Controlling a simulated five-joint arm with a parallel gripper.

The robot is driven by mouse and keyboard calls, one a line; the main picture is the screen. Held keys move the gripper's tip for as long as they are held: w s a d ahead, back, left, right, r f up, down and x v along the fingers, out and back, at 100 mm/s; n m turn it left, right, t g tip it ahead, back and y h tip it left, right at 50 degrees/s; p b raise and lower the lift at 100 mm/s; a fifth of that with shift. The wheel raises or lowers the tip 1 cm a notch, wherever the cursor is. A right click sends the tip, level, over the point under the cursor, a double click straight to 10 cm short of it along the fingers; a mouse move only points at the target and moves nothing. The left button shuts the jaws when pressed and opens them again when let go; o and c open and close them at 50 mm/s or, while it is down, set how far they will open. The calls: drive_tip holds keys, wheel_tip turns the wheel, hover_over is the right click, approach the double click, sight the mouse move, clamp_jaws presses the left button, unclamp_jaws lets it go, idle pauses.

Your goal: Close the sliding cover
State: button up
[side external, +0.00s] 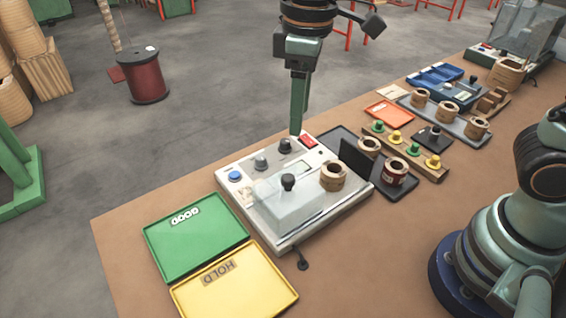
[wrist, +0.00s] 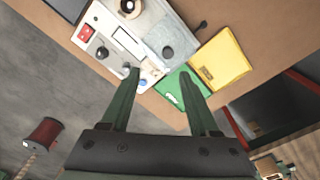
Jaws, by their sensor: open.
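The sliding cover (side external: 285,208) is a clear box with a black knob (side external: 288,182) on top. It sits on the left part of the white tester (side external: 270,245), and a tan coil (side external: 333,176) stands uncovered to its right. The cover also shows in the wrist view (wrist: 158,34), with its dark knob (wrist: 168,52) beyond my fingertips. My gripper (side external: 297,131) points down above the tester's back edge, behind the cover and apart from it. In the wrist view my gripper (wrist: 159,76) has its two green fingers spread with nothing between them.
A green GOOD tray (side external: 195,238) and yellow HOLD tray (side external: 235,290) lie to the left.

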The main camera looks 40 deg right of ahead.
sight(288, 177)
drive_tip(key=shift+n+g, duration=0.3)
drive_tip(key=shift+n, duration=0.1)
drive_tip(key=f, duration=0.4)
drive_tip(key=a+f, duration=0.1)
drive_tip(key=f, duration=0.3)
drive_tip(key=a+f, duration=0.1)
drive_tip(key=f, duration=0.3)
drive_tip(key=shift+f, duration=0.4)
clamp_jaws()
idle(0.6)
